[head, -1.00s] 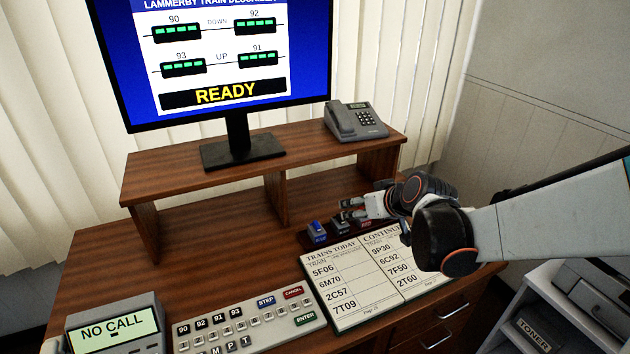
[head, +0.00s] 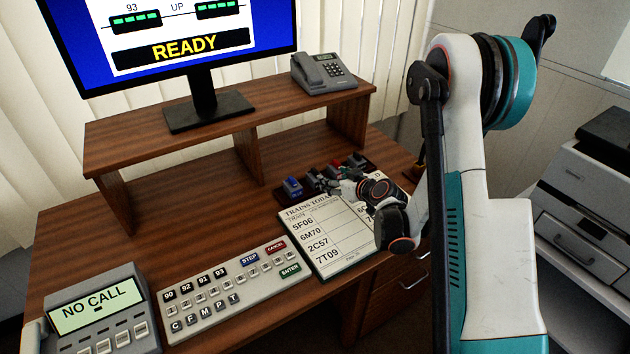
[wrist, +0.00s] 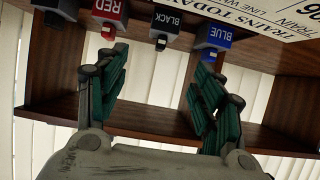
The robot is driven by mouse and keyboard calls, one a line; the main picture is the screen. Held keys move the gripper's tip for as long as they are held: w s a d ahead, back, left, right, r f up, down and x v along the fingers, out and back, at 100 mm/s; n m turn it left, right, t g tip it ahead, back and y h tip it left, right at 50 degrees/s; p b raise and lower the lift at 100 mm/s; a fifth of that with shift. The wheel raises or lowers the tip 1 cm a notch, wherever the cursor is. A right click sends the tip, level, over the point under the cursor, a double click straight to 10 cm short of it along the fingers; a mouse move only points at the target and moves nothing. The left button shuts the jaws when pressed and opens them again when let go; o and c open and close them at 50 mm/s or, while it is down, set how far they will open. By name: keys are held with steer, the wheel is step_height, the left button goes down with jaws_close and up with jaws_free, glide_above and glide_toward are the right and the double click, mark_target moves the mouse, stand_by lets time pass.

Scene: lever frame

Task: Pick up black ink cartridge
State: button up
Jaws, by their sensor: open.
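The black ink cartridge (wrist: 167,20) carries the label BLACK and sits in a row between the red cartridge (wrist: 108,14) and the blue cartridge (wrist: 214,38). The wrist view is upside down. My gripper (wrist: 158,65) is open and empty, its teal-padded fingers spread, with the black cartridge beyond the gap between them and apart from both. In the head view my gripper (head: 326,186) is low over the desk, close to the row, and partly hides the black cartridge. The blue cartridge (head: 291,186) stands clear at the left end of the row.
A trains book (head: 325,235) lies just in front of the row. The wooden riser shelf (head: 180,143) stands behind, with a monitor (head: 200,100) and a telephone (head: 323,73) on top. A keypad (head: 225,290) is to the left. A printer (head: 590,220) stands at the right.

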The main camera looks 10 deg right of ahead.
mark_target(318, 173)
steer(key=b+x, duration=0.2)
steer(key=x, duration=0.5)
steer(key=shift+w+f, duration=0.1)
steer(key=shift+f, duration=0.05)
steer(key=shift+r+b+x, duration=0.2)
steer(key=shift+b+x, duration=1.15)
steer(key=shift+x, duration=1.75)
steer(key=shift+a, duration=0.1)
steer(key=c, duration=1.2)
